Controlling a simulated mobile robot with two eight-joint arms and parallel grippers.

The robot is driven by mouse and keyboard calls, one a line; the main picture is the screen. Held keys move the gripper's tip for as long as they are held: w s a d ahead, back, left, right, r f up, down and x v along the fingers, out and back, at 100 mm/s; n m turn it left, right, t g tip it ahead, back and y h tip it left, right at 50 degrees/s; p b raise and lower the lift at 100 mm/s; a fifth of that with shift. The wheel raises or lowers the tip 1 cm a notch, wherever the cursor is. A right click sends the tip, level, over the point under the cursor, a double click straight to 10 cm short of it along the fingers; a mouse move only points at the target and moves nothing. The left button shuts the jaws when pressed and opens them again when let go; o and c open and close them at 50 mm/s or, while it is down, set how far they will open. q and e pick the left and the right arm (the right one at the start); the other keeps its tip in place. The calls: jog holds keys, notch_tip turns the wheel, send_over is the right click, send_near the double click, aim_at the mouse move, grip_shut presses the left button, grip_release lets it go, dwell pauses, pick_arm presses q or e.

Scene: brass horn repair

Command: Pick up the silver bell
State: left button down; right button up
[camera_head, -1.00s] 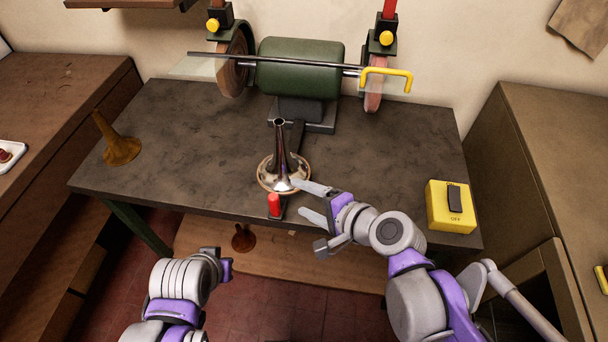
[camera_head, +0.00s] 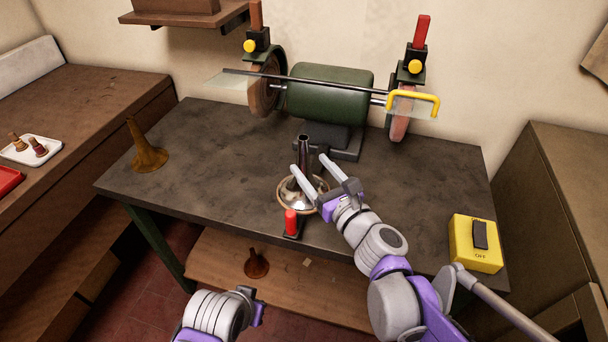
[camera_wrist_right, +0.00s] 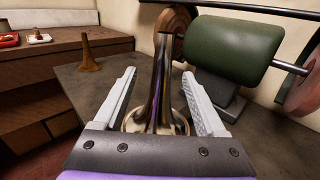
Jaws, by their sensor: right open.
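The silver bell (camera_head: 304,150) stands upright, flared end down, on a round wooden-rimmed base near the front middle of the dark workbench (camera_head: 230,190). My right gripper (camera_head: 309,165) is open, its two fingers reaching to either side of the bell's narrow stem. In the right wrist view the bell (camera_wrist_right: 163,85) rises between the open fingers (camera_wrist_right: 162,95), with space showing on both sides. The lower flare is partly hidden by the gripper. My left arm's end (camera_head: 250,300) is low at the front; its fingers do not show.
A green bench grinder (camera_head: 330,95) stands behind the bell. A small red-topped part (camera_head: 291,222) is just in front of it. A brass bell (camera_head: 147,155) stands at left, another (camera_head: 256,263) on the lower shelf. A yellow switch box (camera_head: 476,243) is at right.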

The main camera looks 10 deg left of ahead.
aim_at(306, 157)
jog(key=x, duration=0.5)
jog(key=shift+w+r+p, duration=0.2)
jog(key=shift+r+p, duration=0.05)
jog(key=shift+p, duration=0.05)
jog(key=shift+s, duration=0.1)
jog(key=shift+d, duration=0.1)
grip_shut()
dwell(0.9)
